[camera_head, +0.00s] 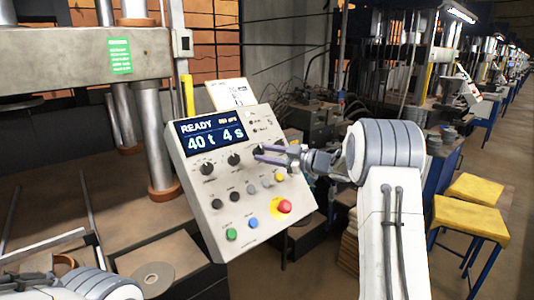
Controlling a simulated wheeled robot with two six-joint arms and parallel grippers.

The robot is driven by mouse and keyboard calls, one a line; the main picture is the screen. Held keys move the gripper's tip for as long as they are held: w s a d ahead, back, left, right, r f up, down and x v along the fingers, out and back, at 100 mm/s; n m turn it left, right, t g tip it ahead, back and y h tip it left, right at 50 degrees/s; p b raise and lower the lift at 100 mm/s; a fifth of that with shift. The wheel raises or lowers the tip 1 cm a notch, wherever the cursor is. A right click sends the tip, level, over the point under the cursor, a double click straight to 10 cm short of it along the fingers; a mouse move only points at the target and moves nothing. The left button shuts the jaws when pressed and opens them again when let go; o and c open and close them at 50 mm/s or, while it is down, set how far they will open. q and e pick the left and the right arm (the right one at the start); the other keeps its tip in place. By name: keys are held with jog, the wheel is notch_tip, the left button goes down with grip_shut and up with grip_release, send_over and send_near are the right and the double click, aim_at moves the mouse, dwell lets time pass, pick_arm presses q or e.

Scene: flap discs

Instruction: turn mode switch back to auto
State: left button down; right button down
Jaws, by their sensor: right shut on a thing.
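The control panel (188,172) is a tilted white box in the middle. Its display (212,134) reads READY, 40 t and 4 s. Below the display is a row of black knobs, two of them plain to see: a left knob (207,168) and a middle knob (233,159). My right gripper (262,154) reaches in from the right and its fingers are shut at the right end of this row, on a knob that they mostly hide. The knob's pointer and labels are too small to read.
A red emergency button (284,206) on a yellow base, a green button (231,234) and a blue button (253,223) sit lower on the panel. A press with steel columns (143,140) stands left. Yellow stools (470,216) stand right.

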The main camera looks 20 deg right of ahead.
jog(key=shift+d, duration=0.15)
jog(key=shift+c, duration=2.4)
grip_release()
jog(key=b+v, duration=0.3)
jog(key=v, duration=0.7)
jog(key=shift+s, duration=0.15)
jog(key=shift+d, duration=0.1)
